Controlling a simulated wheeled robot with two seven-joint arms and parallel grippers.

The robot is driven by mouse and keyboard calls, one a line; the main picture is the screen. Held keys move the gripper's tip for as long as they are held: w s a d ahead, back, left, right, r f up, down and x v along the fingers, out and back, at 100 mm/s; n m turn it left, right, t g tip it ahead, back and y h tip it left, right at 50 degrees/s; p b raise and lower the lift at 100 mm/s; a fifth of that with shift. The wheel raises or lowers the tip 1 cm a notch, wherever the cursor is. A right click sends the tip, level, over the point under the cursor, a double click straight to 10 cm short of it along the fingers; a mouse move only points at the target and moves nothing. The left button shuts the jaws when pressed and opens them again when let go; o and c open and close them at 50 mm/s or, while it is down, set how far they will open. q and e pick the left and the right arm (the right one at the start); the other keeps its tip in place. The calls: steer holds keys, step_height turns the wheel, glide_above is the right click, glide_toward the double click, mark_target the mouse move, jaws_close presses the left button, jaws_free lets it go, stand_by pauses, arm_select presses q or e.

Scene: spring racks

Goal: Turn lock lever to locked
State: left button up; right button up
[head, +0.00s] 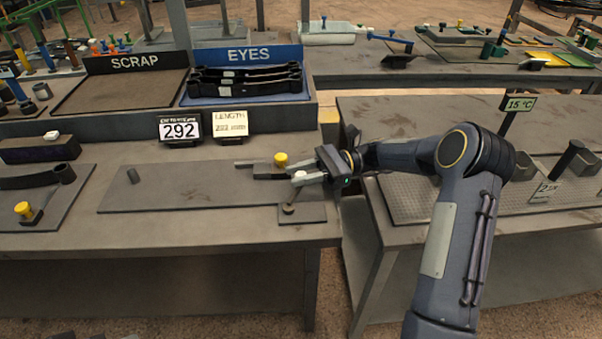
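My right gripper (306,173) reaches in from the right over the right end of a flat grey plate (190,188) on the left bench. A small white-topped piece (299,174) shows at its fingertips; it may be the lock lever's end, but I cannot tell. A yellow knob (281,158) stands on a dark bar just beyond the fingers. A small square plate with a short round post (288,209) lies in front of the gripper. Whether the fingers are closed on anything is too small to tell. My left gripper is not in view.
Behind stand a SCRAP tray (115,92) and an EYES tray (205,101) holding dark leaf springs (245,78). A sign reads 292 (180,129), beside a LENGTH card (230,123). Another yellow knob (23,209) is at left. A right-hand bench holds a 15 °C sign (518,103).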

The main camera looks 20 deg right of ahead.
steer(key=o, duration=0.3)
steer(key=shift+d, duration=0.1)
steer(key=d, duration=0.7)
steer(key=shift+w+d, duration=0.2)
steer(key=shift+d, duration=0.1)
